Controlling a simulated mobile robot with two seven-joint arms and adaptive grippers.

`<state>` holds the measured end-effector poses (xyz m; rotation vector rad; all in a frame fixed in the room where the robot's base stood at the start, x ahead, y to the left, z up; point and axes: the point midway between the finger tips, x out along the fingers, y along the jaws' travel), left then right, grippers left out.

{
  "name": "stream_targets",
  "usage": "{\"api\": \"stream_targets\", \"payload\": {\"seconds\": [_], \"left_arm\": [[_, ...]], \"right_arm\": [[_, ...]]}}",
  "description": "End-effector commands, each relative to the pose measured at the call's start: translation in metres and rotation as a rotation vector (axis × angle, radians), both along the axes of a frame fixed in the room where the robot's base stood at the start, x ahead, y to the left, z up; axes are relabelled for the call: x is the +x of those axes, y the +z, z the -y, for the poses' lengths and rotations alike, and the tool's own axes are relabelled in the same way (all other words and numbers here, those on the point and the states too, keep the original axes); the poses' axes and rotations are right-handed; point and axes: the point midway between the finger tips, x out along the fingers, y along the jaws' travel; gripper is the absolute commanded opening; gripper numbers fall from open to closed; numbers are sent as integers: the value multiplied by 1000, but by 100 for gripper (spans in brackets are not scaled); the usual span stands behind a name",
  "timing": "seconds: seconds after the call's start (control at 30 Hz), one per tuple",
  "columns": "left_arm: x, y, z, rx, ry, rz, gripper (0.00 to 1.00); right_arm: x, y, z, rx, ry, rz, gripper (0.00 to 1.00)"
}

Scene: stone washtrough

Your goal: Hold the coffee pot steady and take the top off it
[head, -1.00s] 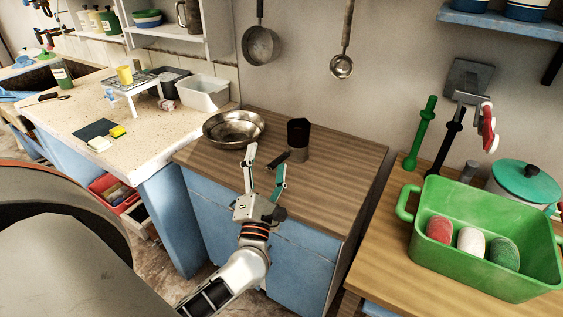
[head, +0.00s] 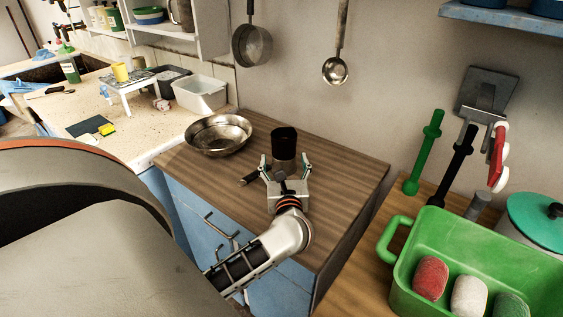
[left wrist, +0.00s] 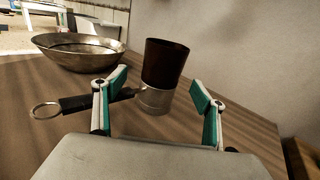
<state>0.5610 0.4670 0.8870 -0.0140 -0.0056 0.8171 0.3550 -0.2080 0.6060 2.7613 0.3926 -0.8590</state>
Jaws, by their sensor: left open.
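The coffee pot (head: 284,142) stands upright on the brown wooden counter. In the left wrist view the pot (left wrist: 163,66) has a tall dark upper part and a shiny metal lower part (left wrist: 155,99). A black handle (left wrist: 85,101) with a metal ring at its end reaches out left from the lower part; I cannot tell whether it is joined on. My left gripper (head: 285,161) is open and low in front of the pot. Its fingers point at the pot, one to each side in the picture, with gaps between them and the pot. My right gripper is not in view.
A metal bowl (head: 218,135) stands left of the pot. A pan (head: 252,45) and a ladle (head: 335,70) hang on the wall behind. A green tub (head: 460,240) stands at the right. The counter right of the pot (head: 345,175) is clear.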

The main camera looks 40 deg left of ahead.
Motion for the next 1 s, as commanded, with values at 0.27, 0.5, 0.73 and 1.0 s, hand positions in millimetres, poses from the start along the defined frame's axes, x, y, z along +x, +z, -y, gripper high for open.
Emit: {"api": "stream_targets", "payload": {"seconds": [0.27, 0.5, 0.73, 1.0], "left_arm": [[25, 0, -22, 5, 1, 1, 71], [44, -2, -41, 1, 0, 0, 71], [46, -3, -43, 1, 0, -1, 71], [46, -3, -42, 1, 0, -1, 11]], "right_arm": [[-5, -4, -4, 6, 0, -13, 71], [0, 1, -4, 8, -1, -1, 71], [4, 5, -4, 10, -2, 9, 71], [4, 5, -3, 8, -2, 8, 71]]}}
